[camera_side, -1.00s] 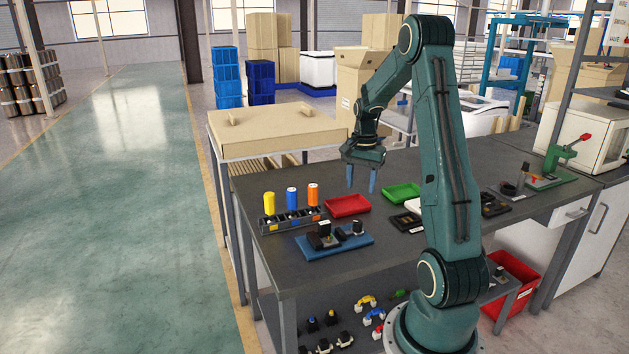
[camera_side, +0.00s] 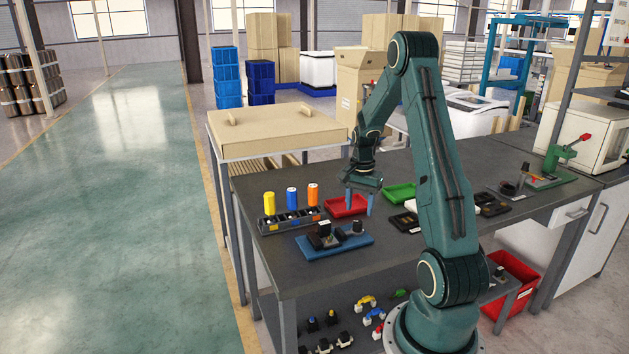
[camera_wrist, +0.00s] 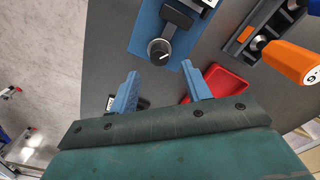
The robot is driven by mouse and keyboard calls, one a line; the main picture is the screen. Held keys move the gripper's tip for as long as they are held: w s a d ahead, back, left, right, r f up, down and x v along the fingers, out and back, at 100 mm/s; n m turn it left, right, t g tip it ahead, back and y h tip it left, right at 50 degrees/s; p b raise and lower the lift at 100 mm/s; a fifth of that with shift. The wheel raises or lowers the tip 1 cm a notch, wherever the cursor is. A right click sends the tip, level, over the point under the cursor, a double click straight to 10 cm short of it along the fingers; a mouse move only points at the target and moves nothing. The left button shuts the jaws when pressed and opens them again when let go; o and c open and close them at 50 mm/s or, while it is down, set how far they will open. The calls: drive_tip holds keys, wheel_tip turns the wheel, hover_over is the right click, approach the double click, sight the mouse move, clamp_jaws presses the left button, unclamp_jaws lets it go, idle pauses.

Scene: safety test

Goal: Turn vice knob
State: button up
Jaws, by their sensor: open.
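The vice stands on a blue base plate (camera_side: 318,250) near the front of the dark table. Its black knob (camera_side: 357,227) is at the right end of the plate. In the wrist view the round dark knob (camera_wrist: 159,50), with a light mark on top, lies ahead of and between my fingers. The dark vice body (camera_side: 323,235) is to its left in the side view. My gripper (camera_side: 359,204) is open and empty, above and behind the knob, with its blue fingers pointing down. In the wrist view my gripper (camera_wrist: 163,90) is apart from the knob.
A red tray (camera_side: 347,206) is close behind the fingers, and a green tray (camera_side: 400,192) is to the right. A rack (camera_side: 290,222) holds yellow, blue and orange cylinders (camera_side: 313,194) to the left. Dark trays (camera_side: 490,208) lie farther right.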

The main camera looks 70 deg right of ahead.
sight(358, 221)
drive_tip(key=shift+f, duration=3.25)
drive_tip(key=c, duration=1)
drive_tip(key=shift+n, duration=0.5)
drive_tip(key=n, duration=0.2)
drive_tip(key=shift+n, duration=0.3)
drive_tip(key=shift+w+n, duration=0.1)
drive_tip(key=shift+n, duration=1.8)
